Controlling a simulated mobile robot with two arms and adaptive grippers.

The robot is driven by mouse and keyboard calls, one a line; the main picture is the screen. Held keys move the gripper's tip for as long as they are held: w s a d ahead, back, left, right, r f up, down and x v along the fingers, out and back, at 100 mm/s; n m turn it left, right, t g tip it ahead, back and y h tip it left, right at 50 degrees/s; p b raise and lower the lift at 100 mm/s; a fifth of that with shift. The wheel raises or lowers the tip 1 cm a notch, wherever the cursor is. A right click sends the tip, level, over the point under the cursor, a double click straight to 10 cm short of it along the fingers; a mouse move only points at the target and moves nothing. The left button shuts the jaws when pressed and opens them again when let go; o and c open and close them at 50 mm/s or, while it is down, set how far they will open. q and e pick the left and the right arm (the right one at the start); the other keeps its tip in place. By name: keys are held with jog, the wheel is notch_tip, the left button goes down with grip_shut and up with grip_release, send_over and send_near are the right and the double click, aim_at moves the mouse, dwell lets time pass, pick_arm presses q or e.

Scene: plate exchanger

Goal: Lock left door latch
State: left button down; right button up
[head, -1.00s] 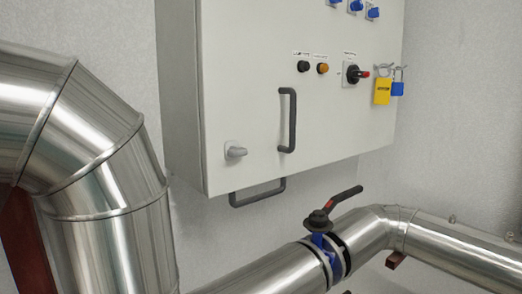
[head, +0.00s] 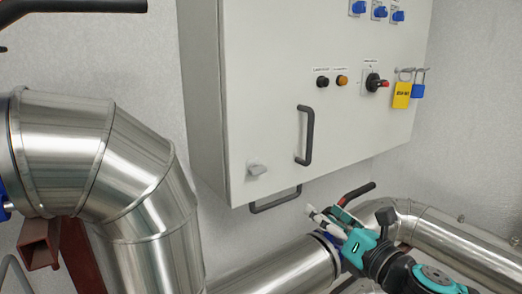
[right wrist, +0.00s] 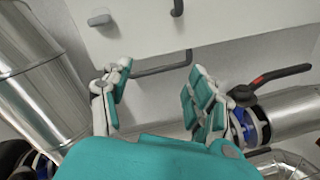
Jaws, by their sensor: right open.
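The left door latch (head: 257,169) is a small grey knob low on the left of the light-grey cabinet door (head: 290,130). It also shows at the upper left of the right wrist view (right wrist: 99,18). My right gripper (head: 325,213) is teal and white and sits below and right of the latch, over the pipe, apart from the cabinet. In the right wrist view its fingers (right wrist: 155,84) are spread with nothing between them. My left gripper is not in view.
A dark door handle (head: 308,136) stands right of the latch, and another dark handle (head: 275,200) is under the cabinet. A valve lever (head: 357,193) is behind my right gripper. A large steel pipe (head: 110,160) fills the left.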

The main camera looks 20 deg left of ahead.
aim_at(261, 172)
jog(key=s+r+n+g+y+p, duration=0.1)
jog(key=s+r+n+g+p, duration=0.1)
jog(key=s+r+n, duration=0.6)
jog(key=shift+m, duration=0.5)
jog(key=p+x, duration=0.2)
jog(key=x, duration=0.3)
jog(key=p+x, duration=0.2)
jog(key=x, duration=0.4)
jog(key=p+x, duration=0.1)
jog(key=x, duration=0.4)
jog(key=shift+s+a+f+p, duration=0.2)
jog(key=shift+s+a+p, duration=0.1)
jog(key=shift+a+p, duration=0.1)
jog(key=shift+w+a, duration=0.3)
jog(key=shift+a, duration=0.15)
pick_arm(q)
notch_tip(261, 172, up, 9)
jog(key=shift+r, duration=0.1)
pick_arm(e)
jog(key=c, duration=1.2)
jog(key=shift+o, duration=0.2)
